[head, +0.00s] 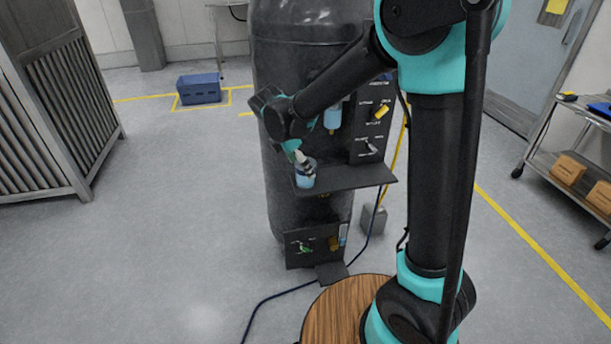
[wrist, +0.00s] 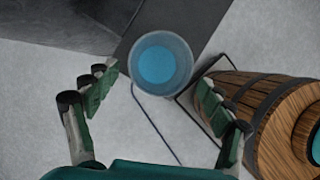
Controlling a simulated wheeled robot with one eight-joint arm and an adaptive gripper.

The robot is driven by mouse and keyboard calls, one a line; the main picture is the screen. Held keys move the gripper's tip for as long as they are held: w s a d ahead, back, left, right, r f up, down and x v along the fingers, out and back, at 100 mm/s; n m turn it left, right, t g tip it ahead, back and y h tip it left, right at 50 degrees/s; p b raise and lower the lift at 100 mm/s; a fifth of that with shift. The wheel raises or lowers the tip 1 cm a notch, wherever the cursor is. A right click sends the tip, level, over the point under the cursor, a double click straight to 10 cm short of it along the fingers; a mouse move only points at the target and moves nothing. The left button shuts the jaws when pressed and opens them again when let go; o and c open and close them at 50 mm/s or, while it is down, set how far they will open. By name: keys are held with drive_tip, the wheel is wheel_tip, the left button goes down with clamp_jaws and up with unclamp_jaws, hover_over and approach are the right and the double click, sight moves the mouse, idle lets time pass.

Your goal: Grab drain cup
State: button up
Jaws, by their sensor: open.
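The drain cup (head: 305,175) is a clear cup with a blue inside, standing on the left end of a dark shelf (head: 350,178) on the front of a large dark tank. In the wrist view I look down into the cup (wrist: 161,65); its round rim and blue bottom show. My gripper (head: 303,160) is at the cup in the head view. In the wrist view my gripper (wrist: 150,95) is open, with one finger on each side below the cup. The cup lies just beyond the fingertips, and neither finger visibly touches it.
The dark tank (head: 310,60) rises behind the shelf, with a panel of labelled valves (head: 376,115) to the right. A lower panel (head: 315,245) stands near the floor. A blue crate (head: 199,90) sits at the back left.

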drive_tip(key=shift+x, duration=2.7)
drive_tip(key=shift+a, duration=0.1)
drive_tip(key=shift+c, duration=0.5)
drive_tip(key=c, duration=1.2)
